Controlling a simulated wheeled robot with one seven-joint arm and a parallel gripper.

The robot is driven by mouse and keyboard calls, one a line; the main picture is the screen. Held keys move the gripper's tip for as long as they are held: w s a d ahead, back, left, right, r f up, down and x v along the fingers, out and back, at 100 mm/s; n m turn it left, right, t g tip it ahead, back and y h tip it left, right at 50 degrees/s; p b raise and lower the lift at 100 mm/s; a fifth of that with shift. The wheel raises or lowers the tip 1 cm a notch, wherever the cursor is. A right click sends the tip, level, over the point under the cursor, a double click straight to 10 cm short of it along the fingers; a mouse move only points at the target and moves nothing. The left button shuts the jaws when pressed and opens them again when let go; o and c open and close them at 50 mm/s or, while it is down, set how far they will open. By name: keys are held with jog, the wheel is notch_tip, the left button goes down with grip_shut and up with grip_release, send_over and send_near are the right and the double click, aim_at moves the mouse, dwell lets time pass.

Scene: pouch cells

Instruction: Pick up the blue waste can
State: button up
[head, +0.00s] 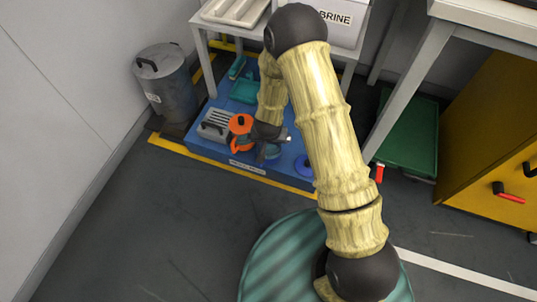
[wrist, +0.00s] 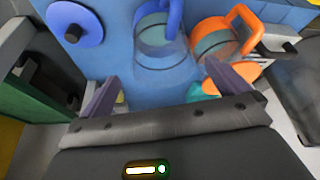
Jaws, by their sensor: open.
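The blue waste can (wrist: 165,62) stands in the middle of the wrist view, with its blue handle rising at the top. Its dull teal band shows through or on its wall. In the head view the can (head: 272,152) is mostly hidden behind my gripper (head: 268,136). My gripper (wrist: 165,88) is open and empty; its two purple-grey fingers are spread, and the can lies just beyond them, between their lines. I cannot tell whether a finger touches it. A round blue lid (wrist: 75,24) with a dark knob lies left of the can.
An orange can (wrist: 222,38) with a handle stands close on the right of the blue can. They stand on a blue platform (head: 212,150) with a grey slatted box (head: 216,123). A grey bin (head: 165,85) is at left; a table leg (head: 405,85) is at right.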

aim_at(267, 151)
jog(key=shift+b+x, duration=0.3)
jog(key=shift+x, duration=0.7)
jog(key=b+x, duration=0.4)
jog(key=x, duration=0.1)
jog(key=shift+s+a+f+b, duration=0.15)
jog(key=shift+s+f+b, duration=0.1)
jog(key=shift+b, duration=0.15)
jog(key=shift+w, duration=0.1)
jog(key=shift+r, duration=0.1)
jog(key=c, duration=1.3)
